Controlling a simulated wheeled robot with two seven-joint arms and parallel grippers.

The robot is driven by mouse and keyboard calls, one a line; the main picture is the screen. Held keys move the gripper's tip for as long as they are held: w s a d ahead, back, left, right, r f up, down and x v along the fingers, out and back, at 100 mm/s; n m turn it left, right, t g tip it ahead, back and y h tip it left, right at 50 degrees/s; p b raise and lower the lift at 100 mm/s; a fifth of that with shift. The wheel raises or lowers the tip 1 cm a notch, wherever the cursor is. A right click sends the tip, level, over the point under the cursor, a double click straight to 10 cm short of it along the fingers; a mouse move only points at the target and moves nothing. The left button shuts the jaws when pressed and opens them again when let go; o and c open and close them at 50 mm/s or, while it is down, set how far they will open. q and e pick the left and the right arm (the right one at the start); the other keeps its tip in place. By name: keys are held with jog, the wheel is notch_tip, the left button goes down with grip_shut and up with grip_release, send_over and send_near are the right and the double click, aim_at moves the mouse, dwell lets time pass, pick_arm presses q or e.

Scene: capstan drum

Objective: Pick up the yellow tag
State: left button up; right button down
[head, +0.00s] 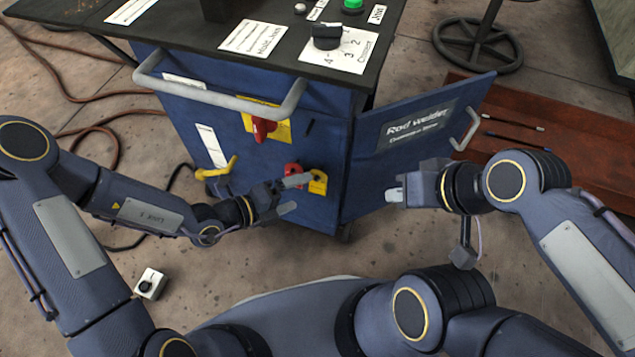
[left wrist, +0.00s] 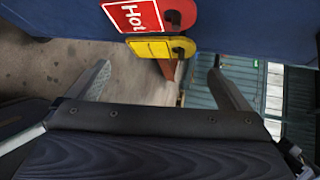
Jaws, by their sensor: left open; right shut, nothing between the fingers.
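The yellow tag (head: 318,183) hangs at the front of the blue cabinet, low near the open door's hinge side. It also shows in the left wrist view (left wrist: 158,48), just below a red tag (left wrist: 133,15) marked "Hot". My left gripper (head: 293,194) is open and empty, with its fingers pointing at the tags. In the left wrist view the yellow tag lies beyond the fingertips, between the two fingers sideways, and no contact is seen. My right gripper (head: 393,195) is shut and empty, in front of the open door.
The blue cabinet door (head: 402,135) stands open to the right. A grey handle bar (head: 215,105) runs along the cabinet front, above a red switch (head: 263,129). A yellow lever (head: 216,171) sticks out to the left of my left gripper. A small white box (head: 151,283) lies on the floor.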

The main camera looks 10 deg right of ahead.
aim_at(316, 184)
pick_arm(q)
jog(key=b+x, duration=0.1)
jog(key=x, duration=0.1)
jog(key=b+x, duration=0.2)
jog(key=x, duration=0.1)
jog(key=shift+w+d+f, duration=0.15)
jog(key=shift+w+f, duration=0.2)
jog(key=shift+f, duration=0.05)
jog(key=shift+w+d, duration=0.15)
jog(key=shift+d, duration=0.15)
jog(key=shift+c, duration=0.2)
jog(key=c, duration=0.8)
jog(key=shift+a, duration=0.1)
